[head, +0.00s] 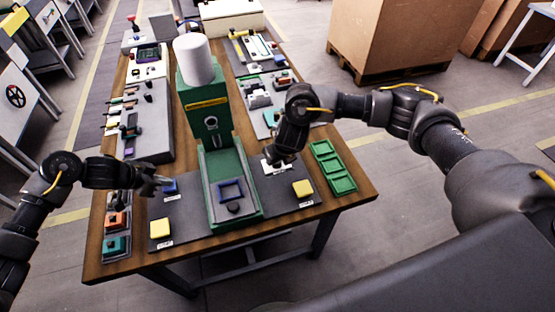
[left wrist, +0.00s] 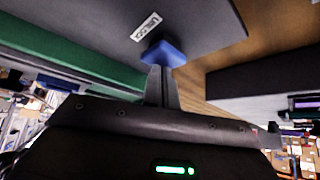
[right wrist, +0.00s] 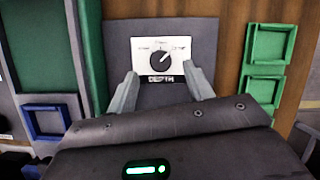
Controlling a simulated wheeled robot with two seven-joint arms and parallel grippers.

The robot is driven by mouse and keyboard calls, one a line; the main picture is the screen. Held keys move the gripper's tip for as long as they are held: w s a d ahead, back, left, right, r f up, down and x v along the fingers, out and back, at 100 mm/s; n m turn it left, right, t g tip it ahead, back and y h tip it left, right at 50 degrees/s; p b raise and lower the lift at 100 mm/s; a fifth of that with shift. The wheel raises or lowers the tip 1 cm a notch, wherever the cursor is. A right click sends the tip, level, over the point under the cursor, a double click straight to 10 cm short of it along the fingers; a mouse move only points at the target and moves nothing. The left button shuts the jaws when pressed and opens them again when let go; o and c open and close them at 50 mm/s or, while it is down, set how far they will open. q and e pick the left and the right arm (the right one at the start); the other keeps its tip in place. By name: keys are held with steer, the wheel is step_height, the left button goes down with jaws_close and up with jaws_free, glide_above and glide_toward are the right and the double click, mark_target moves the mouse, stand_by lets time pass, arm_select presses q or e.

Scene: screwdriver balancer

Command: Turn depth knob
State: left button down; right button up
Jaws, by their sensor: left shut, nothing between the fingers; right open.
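The depth knob (right wrist: 160,57) is a dark round dial with a pale pointer mark on a white labelled plate (right wrist: 142,45). The pointer is tilted to the upper right in the right wrist view. My right gripper (right wrist: 160,72) is open, with its fingertips either side of the plate's lower part and nothing held. In the head view the right gripper (head: 272,160) hangs over the white plate (head: 283,171) and hides the knob. My left gripper (head: 163,182) is shut and empty, its tip close to a blue block (left wrist: 163,52); contact is unclear.
The green machine (head: 208,120) with a white cylinder stands between my arms. A yellow block (head: 302,188) is right of it, another yellow block (head: 160,228) left. Green trays (head: 333,167) lie at the right table edge. Small parts fill the table's left and back.

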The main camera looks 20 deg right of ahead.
steer(key=shift+x, duration=1.95)
steer(key=shift+c, duration=0.4)
steer(key=c, duration=0.9)
steer(key=shift+n, duration=0.4)
steer(key=n, duration=0.1)
steer(key=n+y, duration=0.1)
steer(key=n, duration=0.1)
steer(key=shift+d+n+g+y, duration=0.15)
steer(key=shift+n+g+y, duration=0.15)
steer(key=shift+w+d+n+g+y, duration=0.1)
steer(key=shift+n+g+y, duration=0.2)
steer(key=shift+n, duration=0.75)
steer(key=shift+n+g+y, duration=0.2)
steer(key=shift+n+y, duration=0.2)
steer(key=shift+n, duration=0.65)
